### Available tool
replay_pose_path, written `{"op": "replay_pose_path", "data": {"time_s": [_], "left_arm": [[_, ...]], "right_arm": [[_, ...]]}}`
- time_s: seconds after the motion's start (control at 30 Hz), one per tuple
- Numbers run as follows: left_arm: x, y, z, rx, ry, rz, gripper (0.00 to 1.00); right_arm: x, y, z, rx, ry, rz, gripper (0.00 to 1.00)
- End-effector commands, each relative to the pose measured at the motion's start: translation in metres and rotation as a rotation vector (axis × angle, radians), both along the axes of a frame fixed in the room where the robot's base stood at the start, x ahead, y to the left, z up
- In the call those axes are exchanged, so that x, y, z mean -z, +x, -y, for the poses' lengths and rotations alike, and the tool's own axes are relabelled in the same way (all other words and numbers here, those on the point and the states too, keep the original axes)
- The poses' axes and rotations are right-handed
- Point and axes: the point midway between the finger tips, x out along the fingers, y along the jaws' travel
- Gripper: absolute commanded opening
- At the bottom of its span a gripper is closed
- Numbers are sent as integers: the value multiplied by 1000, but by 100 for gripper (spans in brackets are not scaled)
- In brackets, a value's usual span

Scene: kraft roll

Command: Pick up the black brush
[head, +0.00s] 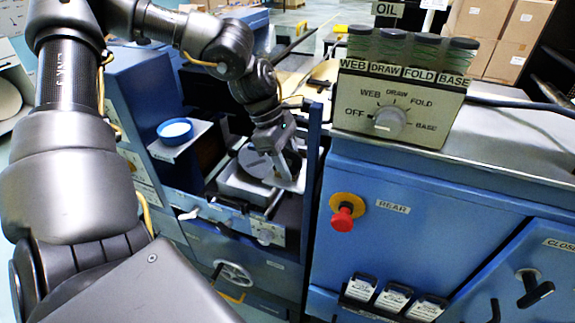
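My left arm comes in from the left and reaches over the blue machine. Its gripper (283,172) points down into the machine's recess, at a round grey metal part (256,160) on a metal block. I cannot tell whether its fingers are apart or closed, or whether they touch anything. I cannot clearly make out a black brush. A thin dark rod-like thing (296,42) slants behind my arm, but I cannot tell whether it is the brush. My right gripper is not in view.
A control box (398,105) with a selector knob stands on the grey machine top (480,140). A red stop button (342,217) sticks out of the front panel. A round blue-rimmed dish (175,131) sits on a ledge left of the recess. Cardboard boxes (500,35) stand behind.

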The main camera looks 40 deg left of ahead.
Motion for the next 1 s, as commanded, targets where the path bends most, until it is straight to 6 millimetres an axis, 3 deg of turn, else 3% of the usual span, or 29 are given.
{"op": "replay_pose_path", "data": {"time_s": [0.03,0.23,0.53,1.0], "left_arm": [[0,0,0,0,0,0,37],[0,0,0,0,0,0,13],[-7,1,0,1,0,4,13],[-89,1,0,-1,1,4,13]], "right_arm": [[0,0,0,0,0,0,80],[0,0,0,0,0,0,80],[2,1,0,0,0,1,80],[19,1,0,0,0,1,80]]}}
